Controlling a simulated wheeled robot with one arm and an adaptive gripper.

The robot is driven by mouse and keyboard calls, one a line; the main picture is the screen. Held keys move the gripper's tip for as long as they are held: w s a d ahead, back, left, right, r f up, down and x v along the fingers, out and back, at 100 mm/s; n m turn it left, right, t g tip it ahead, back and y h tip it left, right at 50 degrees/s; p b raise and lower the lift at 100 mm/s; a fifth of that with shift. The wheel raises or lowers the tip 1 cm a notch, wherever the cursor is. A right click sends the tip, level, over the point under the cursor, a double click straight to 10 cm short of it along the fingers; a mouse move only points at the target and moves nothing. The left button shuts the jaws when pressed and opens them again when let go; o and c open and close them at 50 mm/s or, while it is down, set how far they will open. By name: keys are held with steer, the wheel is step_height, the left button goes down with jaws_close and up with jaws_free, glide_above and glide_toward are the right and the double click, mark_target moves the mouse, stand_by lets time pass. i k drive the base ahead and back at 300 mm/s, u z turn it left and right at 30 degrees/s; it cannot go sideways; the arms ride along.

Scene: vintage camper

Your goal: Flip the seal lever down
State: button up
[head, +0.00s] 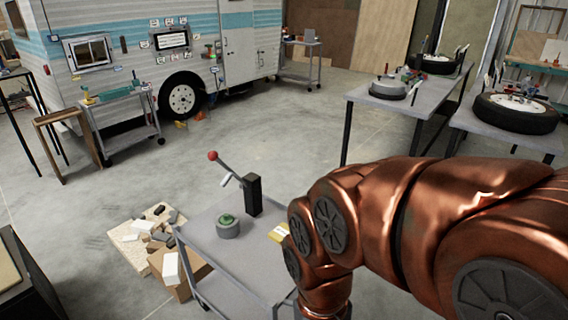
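A lever with a red ball knob (213,155) stands on a small grey cart (242,263) in the lower middle of the head view. Its thin rod slopes up and to the left from a black upright block (253,195), so the knob is raised. A short pale handle also shows beside the block. No label that I can read names it as the seal lever. A round grey piece with a green top (228,226) sits on the cart in front of the block. My copper arm comes in from the right and bends down past the cart's right side. My gripper is out of view.
A yellow tag (279,232) lies on the cart beside my arm. Boxes and loose blocks (157,239) lie on the floor left of the cart. Grey tables (376,103) with wheels and parts stand at the right. Open concrete floor lies between the cart and the camper (170,40).

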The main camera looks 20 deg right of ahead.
mark_target(212, 155)
steer(key=z, duration=0.1)
steer(key=i, duration=0.5)
steer(key=z, duration=0.05)
steer(key=k, duration=0.5)
steer(key=u, duration=0.95)
steer(key=i, duration=0.75)
steer(key=z, duration=0.4)
